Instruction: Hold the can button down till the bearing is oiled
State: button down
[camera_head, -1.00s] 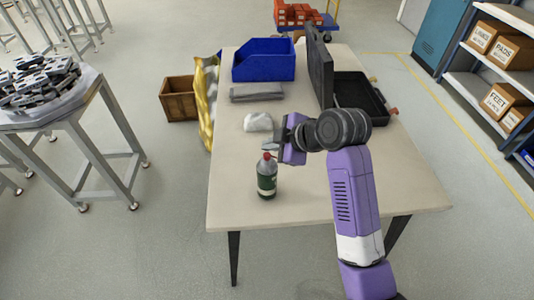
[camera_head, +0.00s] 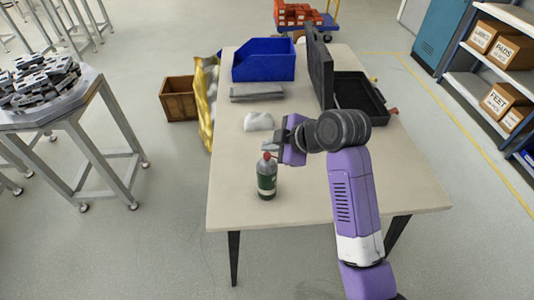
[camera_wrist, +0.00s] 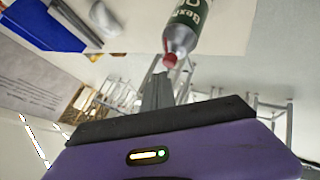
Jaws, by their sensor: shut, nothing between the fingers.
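The can (camera_head: 267,182) stands upright near the front left of the table. It has a dark green label, a grey shoulder and a red button (camera_head: 267,156) on top. My gripper (camera_head: 271,146) is shut and empty, reaching left over the table with its fingertips close by the button. In the wrist view the can (camera_wrist: 187,24) shows at the top, and its red button (camera_wrist: 171,60) is right by the tips of my closed fingers (camera_wrist: 160,74). I cannot tell whether they touch. I cannot make out the bearing in either view.
A yellow cloth (camera_head: 207,105) hangs at the left edge.

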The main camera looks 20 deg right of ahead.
jog(key=shift+f, duration=0.25)
jog(key=shift+f+b, duration=0.3)
jog(key=shift+f, duration=0.3)
dwell(0.6)
jog(key=shift+r, duration=0.15)
dwell(2.5)
jog(key=shift+r+p, duration=0.85)
jog(key=shift+p, duration=0.1)
jog(key=shift+r, duration=0.15)
notch_tip(320, 180, up, 5)
jog(key=p, duration=0.4)
